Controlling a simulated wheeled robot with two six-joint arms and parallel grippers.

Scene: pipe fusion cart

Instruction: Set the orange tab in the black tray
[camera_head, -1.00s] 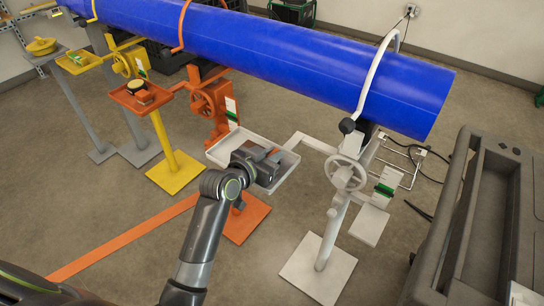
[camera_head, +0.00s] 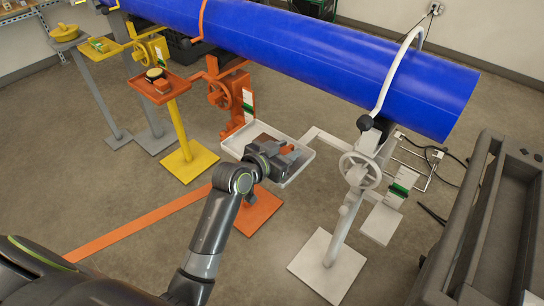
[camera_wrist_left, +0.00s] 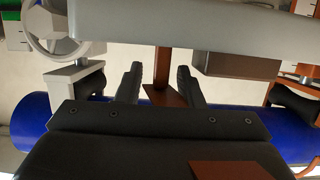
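My left gripper (camera_head: 288,158) is low over the pale-rimmed tray (camera_head: 236,147) between the orange and white stands. In the left wrist view its two dark fingers (camera_wrist_left: 160,68) stand apart, with gaps either side of a narrow reddish-brown strip (camera_wrist_left: 162,68). Whether this strip is the tab or part of a stand behind is unclear. In the head view a small orange piece (camera_head: 287,149) shows by the fingers and may be the tab. The arm hides part of the pale tray, and I cannot make out a separate black tray with certainty. My right gripper is out of view.
The blue pipe (camera_head: 330,65) runs across above. The white stand's handwheel (camera_head: 360,170) is right of the gripper. An orange tray (camera_head: 178,78) and a yellow stand base (camera_head: 190,164) are to the left. A dark grey cart (camera_head: 492,225) fills the right edge.

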